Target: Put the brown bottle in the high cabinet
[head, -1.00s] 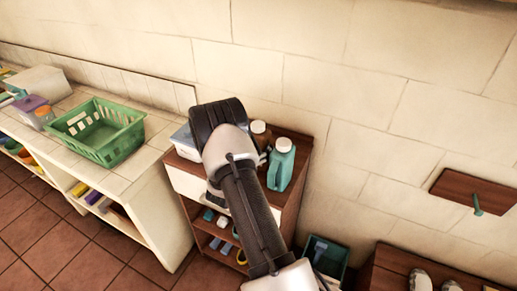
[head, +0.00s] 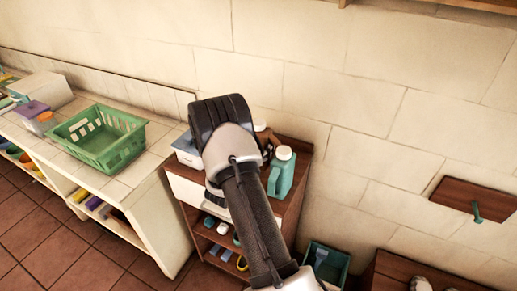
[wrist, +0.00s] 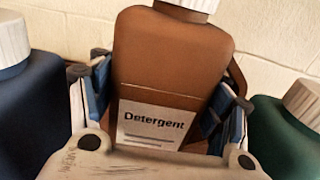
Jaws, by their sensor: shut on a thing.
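The brown bottle (wrist: 170,60), with a white cap and a "Detergent" label, fills the middle of the wrist view. My gripper (wrist: 162,108) is shut on it, with a blue-padded finger on each side. In the head view the brown bottle (head: 268,138) shows only in part behind my wrist, and it looks tilted. My arm hides my fingers there. I cannot tell whether the bottle's base touches the cabinet top. A wooden edge (head: 430,8) shows at the top right on the wall; I cannot tell if it is the high cabinet.
A teal bottle (head: 281,172) stands close beside the brown one on the low wooden cabinet (head: 290,212). In the wrist view a dark blue bottle (wrist: 28,105) and a green bottle (wrist: 285,140) flank it. A green basket (head: 98,138) sits on the tiled counter at left.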

